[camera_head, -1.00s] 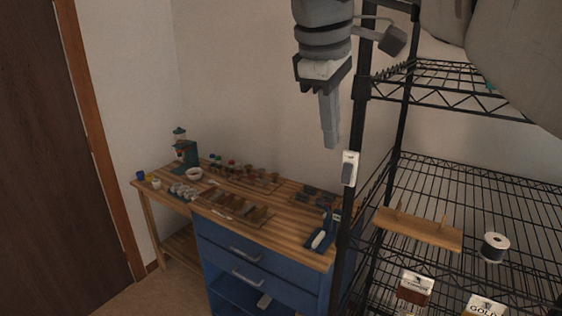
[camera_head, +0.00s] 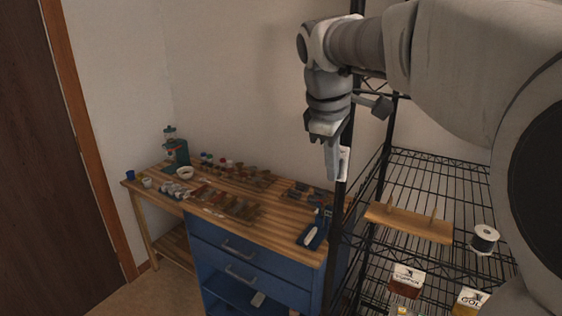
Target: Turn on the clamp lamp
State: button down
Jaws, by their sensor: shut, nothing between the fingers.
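A small white box with a grey front, which looks like a switch of the clamp lamp, is fixed on the near black rack post (camera_head: 336,222) in the head view. The switch box (camera_head: 344,162) is partly covered by my fingers.
The black wire rack holds a wooden board (camera_head: 409,222), a spool (camera_head: 484,239) and bags. A workbench (camera_head: 276,236) with blue drawers (camera_head: 255,259) stands left, carrying a coffee grinder (camera_head: 175,149) and small items. My arm covers the upper right. Open wall lies left of my gripper.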

dwell(0.3)
jog(key=shift+w+d+f+t+h+b, duration=0.15)
jog(key=shift+t+h+b, duration=0.2)
jog(key=shift+b, duration=0.35)
jog(key=shift+r+p, duration=0.85)
jog(key=shift+r, duration=0.05)
